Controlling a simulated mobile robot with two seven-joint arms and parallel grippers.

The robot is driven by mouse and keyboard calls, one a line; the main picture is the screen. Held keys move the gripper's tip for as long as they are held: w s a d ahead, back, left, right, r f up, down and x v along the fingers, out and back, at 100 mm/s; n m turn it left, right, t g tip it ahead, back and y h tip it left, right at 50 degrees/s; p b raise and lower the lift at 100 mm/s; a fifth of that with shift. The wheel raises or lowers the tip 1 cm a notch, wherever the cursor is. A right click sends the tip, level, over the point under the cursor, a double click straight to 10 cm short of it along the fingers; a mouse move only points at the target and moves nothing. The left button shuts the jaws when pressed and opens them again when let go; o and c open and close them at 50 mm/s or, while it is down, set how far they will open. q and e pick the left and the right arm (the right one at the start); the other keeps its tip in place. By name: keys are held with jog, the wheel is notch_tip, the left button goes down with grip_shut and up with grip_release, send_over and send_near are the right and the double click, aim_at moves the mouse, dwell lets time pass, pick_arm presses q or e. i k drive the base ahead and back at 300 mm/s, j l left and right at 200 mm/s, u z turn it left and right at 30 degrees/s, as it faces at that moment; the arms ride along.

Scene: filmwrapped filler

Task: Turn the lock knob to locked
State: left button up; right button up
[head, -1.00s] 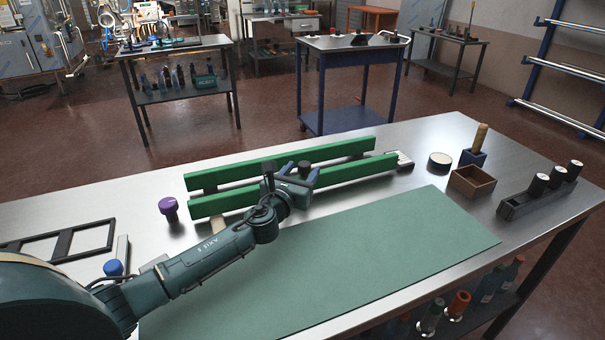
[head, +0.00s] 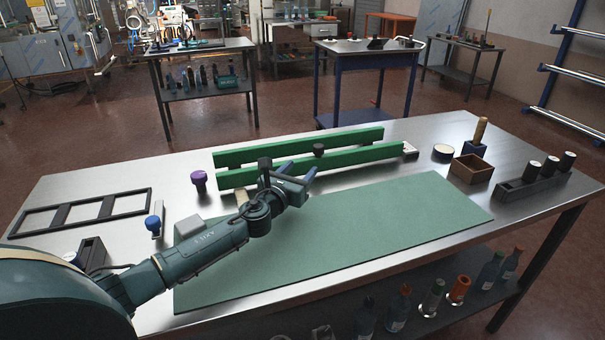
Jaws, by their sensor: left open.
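A small black knob (head: 319,150) stands at the pair of green rails (head: 350,156) on the steel workbench. I take it for the lock knob; its marking is too small to read. My left gripper (head: 299,171) is open and in front of the rails, a little left of and nearer than the black knob, apart from it in the picture. Its fingers point toward the rails, and nothing shows between them. The gripper and wrist hide part of the near rail. My right gripper is not in view.
A purple knob (head: 198,179) and a blue knob (head: 153,223) stand to the left, near a black frame (head: 83,213). A green mat (head: 400,215) lies clear in front. A wooden box (head: 472,170) and a black holder (head: 530,187) with white-topped cylinders stand at right.

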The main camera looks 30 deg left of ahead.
aim_at(198, 178)
jog(key=k+l, duration=0.1)
jog(key=k, duration=0.95)
